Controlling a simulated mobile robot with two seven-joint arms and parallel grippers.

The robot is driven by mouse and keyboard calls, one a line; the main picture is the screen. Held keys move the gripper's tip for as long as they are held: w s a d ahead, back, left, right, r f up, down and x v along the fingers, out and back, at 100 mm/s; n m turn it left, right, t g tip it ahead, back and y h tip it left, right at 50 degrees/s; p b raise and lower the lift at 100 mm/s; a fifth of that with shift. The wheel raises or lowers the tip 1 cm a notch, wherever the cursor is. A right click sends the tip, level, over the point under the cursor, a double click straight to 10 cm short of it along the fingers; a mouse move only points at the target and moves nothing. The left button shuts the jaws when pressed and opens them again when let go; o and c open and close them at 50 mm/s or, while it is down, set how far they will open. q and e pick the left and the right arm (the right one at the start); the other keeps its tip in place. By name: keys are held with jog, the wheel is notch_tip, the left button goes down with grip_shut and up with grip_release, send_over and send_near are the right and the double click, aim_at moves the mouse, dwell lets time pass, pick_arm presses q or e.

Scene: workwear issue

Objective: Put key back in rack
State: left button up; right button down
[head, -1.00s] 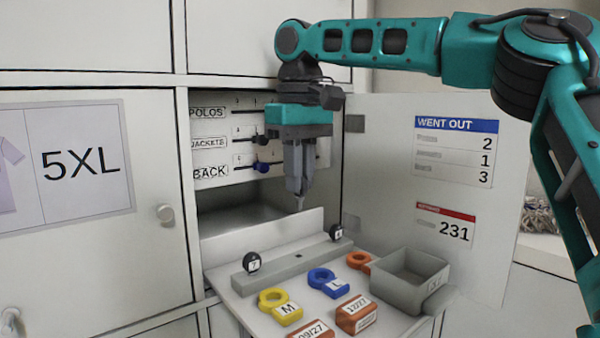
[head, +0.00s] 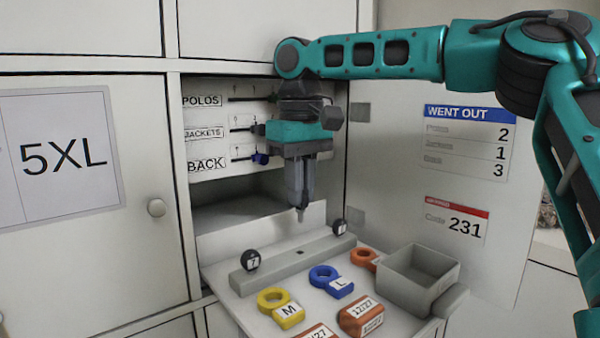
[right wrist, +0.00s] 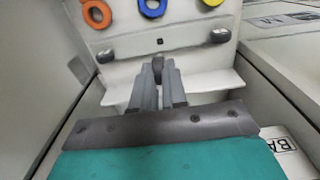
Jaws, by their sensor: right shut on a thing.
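The rack is a long grey bar (head: 275,268) on the pulled-out shelf, with a black round-headed key (head: 251,259) at its left end and another (head: 340,227) at its right end. A small dark hole (head: 300,251) between them is empty. My right gripper (head: 301,208) points down above the bar, behind the hole in the head view. It is shut on a small dark key (right wrist: 157,64), whose head shows between the fingertips in the right wrist view; the rest is mostly hidden. The key appears clear of the bar. My left gripper is not in view.
Yellow M (head: 280,306), blue L (head: 330,281) and orange (head: 364,258) ring tags lie in front of the bar. Red-brown labelled blocks (head: 361,317) and a grey open box (head: 420,275) are also there. Cabinet walls and an open door (head: 400,190) flank the shelf.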

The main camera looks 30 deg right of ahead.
aim_at(300, 212)
jog(key=shift+f+b, duration=0.3)
jog(key=shift+f, duration=1.95)
jog(key=shift+f+p, duration=0.3)
jog(key=shift+f, duration=1.3)
dwell(3.7)
jog(key=c, duration=1.1)
grip_release()
